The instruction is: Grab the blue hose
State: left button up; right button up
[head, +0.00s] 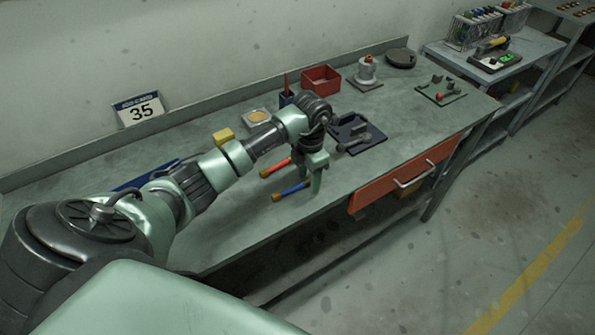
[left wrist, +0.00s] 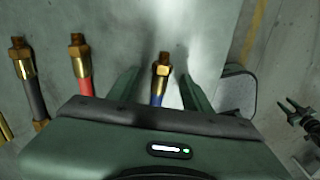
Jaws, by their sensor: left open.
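The blue hose (head: 293,189) lies on the workbench near its front edge, with a brass end fitting pointing left in the head view. In the left wrist view the blue hose (left wrist: 158,98) shows between the two fingers, its brass end facing away from the palm. My left gripper (head: 312,175) is over the hose; it also shows in the left wrist view (left wrist: 160,88). Its jaws are open, with a gap on each side of the hose. The rest of the hose is hidden behind the gripper.
A red hose (head: 276,168) lies beside the blue one, and a dark hose (left wrist: 37,98) lies farther left in the wrist view. A dark tray with tools (head: 358,135) is just right of the gripper. An orange drawer (head: 405,173) is under the bench edge.

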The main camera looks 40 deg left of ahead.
pick_arm(q)
grip_shut()
jog(key=shift+r, duration=0.1)
